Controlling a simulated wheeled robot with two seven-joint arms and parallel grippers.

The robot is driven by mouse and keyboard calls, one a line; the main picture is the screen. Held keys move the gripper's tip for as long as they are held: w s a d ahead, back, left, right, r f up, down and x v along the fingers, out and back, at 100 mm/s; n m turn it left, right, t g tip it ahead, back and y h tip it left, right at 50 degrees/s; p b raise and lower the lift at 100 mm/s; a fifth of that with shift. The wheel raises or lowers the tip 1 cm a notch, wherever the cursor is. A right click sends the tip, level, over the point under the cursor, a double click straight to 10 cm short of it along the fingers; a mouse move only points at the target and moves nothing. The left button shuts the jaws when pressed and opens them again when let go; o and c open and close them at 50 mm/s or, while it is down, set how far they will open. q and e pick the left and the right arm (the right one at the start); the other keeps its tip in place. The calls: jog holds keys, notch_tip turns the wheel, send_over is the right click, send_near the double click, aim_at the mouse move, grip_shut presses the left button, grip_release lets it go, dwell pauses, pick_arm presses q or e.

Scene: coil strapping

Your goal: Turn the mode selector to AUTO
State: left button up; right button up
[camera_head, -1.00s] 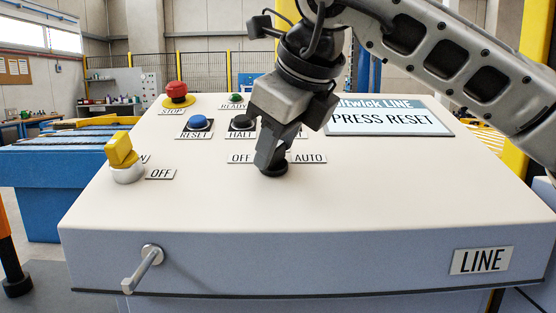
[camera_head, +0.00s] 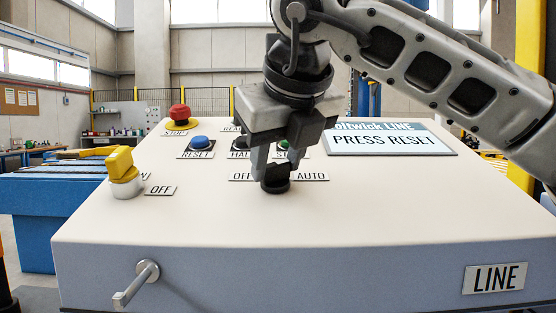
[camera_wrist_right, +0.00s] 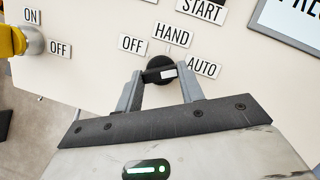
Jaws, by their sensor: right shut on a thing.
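The mode selector (camera_head: 276,186) is a black round knob on the cream panel top, among the OFF (camera_wrist_right: 132,44), HAND (camera_wrist_right: 172,34) and AUTO (camera_wrist_right: 204,66) labels. In the right wrist view its raised bar (camera_wrist_right: 159,75) lies crosswise, with a white mark at its right end, on the AUTO side. My right gripper (camera_head: 275,172) comes down from above and is shut on the knob, one finger at each side of the bar. The fingers hide part of the knob. My left gripper is not in view.
A yellow switch (camera_head: 121,164) with ON and OFF labels is at the left. A red stop button (camera_head: 180,114), a blue reset button (camera_head: 199,143) and other buttons sit behind. The screen (camera_head: 389,139) reads PRESS RESET. A grey handle (camera_head: 136,284) sticks out in front.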

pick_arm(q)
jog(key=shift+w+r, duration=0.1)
pick_arm(e)
jog(key=shift+r, duration=0.1)
jog(key=o, duration=1)
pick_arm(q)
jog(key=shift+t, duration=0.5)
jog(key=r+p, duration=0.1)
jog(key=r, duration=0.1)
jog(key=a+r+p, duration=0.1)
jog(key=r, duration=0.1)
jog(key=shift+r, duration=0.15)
pick_arm(e)
jog(key=v, duration=1.6)
